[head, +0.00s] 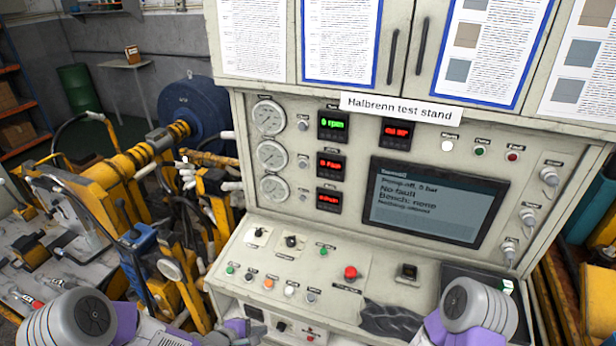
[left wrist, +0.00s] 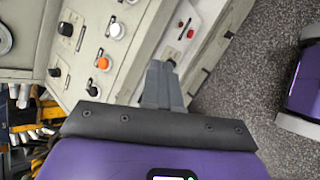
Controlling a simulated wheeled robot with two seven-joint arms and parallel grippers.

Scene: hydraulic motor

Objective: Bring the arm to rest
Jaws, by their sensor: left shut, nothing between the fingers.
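My left gripper (left wrist: 163,68) is shut and empty in the left wrist view, its two grey fingers together in front of the sloped control panel. The fingers appear close to the panel's lower edge; I cannot tell whether they touch it. In the head view the left gripper (head: 250,335) is low at the bottom edge, in front of the test stand (head: 340,240), and mostly cut off. My right arm (head: 470,312) comes in at the bottom right; its gripper is not visible.
The stand carries gauges (head: 272,156), a screen (head: 435,203) and a red button (head: 350,272). Yellow machinery with hoses (head: 150,160) and a blue motor (head: 195,105) stand to the left. Speckled floor (left wrist: 250,95) is open beside the panel in the left wrist view.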

